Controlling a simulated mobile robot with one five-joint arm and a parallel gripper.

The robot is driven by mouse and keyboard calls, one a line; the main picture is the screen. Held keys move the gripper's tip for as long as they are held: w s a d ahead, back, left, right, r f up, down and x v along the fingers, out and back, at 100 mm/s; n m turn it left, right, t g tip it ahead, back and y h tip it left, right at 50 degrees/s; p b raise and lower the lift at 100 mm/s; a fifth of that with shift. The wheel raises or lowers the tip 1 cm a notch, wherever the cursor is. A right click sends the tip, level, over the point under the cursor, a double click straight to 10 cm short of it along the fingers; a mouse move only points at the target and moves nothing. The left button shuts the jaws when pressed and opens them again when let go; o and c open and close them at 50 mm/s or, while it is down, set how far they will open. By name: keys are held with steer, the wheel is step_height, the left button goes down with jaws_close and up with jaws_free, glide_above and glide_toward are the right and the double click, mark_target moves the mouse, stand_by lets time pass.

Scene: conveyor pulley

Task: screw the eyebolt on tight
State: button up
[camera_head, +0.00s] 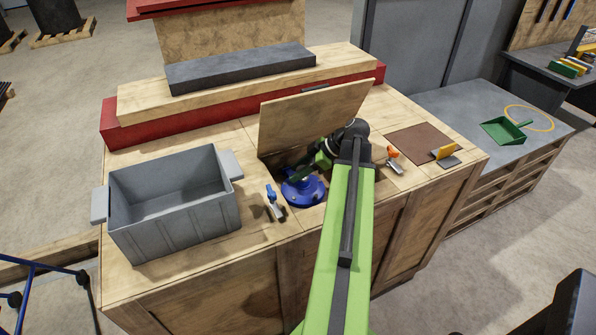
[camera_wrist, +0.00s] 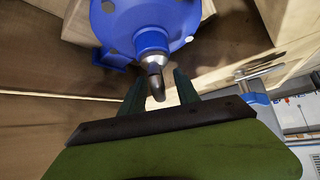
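A blue flanged pulley part (camera_head: 302,188) sits in the open hatch of the wooden bench. It also shows at the top of the wrist view (camera_wrist: 146,28). A grey metal stud with a darker tip (camera_wrist: 155,75) sticks out of its hub; no ring shape shows, so I cannot tell whether this is the eyebolt. My gripper (camera_wrist: 159,76) is open. Its two dark fingers stand either side of the stud's tip, with gaps visible on both sides. In the head view my gripper (camera_head: 303,173) is partly hidden by my arm, above the blue part.
The wooden lid (camera_head: 312,117) stands raised behind the hatch. A blue-handled clamp (camera_head: 274,205) and an orange-handled clamp (camera_head: 394,160) flank the opening. A grey bin (camera_head: 172,205) stands at left. A brown mat (camera_head: 418,142) and a yellow-handled tool (camera_head: 444,154) lie at right.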

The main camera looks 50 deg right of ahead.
steer(key=p+v, duration=1.2)
steer(key=v, duration=0.5)
steer(key=shift+s, duration=0.15)
steer(key=shift+r, duration=0.1)
